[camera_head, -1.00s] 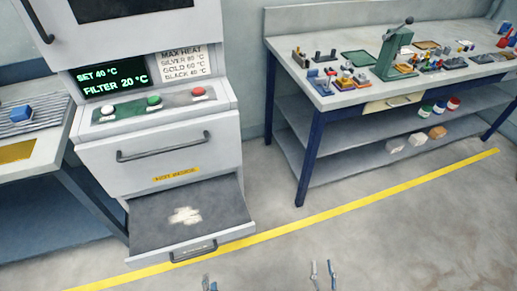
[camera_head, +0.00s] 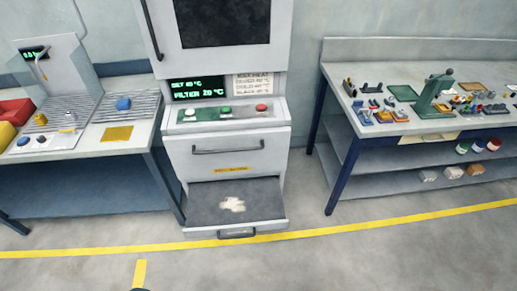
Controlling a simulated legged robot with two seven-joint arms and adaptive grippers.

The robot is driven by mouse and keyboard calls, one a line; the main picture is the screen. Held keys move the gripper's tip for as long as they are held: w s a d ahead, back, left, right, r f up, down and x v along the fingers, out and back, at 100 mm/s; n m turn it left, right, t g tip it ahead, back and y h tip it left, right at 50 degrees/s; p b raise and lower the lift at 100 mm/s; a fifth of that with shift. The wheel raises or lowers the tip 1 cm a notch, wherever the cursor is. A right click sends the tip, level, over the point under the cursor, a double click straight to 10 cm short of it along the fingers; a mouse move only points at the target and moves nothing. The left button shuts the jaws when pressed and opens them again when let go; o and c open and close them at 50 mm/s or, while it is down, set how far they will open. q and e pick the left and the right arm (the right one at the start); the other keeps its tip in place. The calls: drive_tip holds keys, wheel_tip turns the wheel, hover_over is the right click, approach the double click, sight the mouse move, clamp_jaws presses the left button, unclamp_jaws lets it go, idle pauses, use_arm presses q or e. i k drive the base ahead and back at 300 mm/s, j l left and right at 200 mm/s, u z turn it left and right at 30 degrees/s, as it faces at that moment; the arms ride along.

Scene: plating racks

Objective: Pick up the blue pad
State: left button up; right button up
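A small blue block with a rounded top (camera_head: 123,104) rests on the grey ribbed board of the left bench. It is the clearest blue object that could be the blue pad. A smaller blue item (camera_head: 23,141) lies on the same bench nearer its left front; its shape is too small to tell. Neither of my grippers is in view, and nothing is seen touching the blue block.
The left bench (camera_head: 88,170) also holds a yellow plate (camera_head: 117,133), red and yellow bins and a sink-like station. A white machine (camera_head: 235,160) with its bottom drawer (camera_head: 262,212) pulled out stands right of it. A cluttered workbench (camera_head: 345,130) stands right. The front floor is clear.

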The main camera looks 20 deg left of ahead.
sight(124, 105)
drive_tip(key=u, duration=1.25)
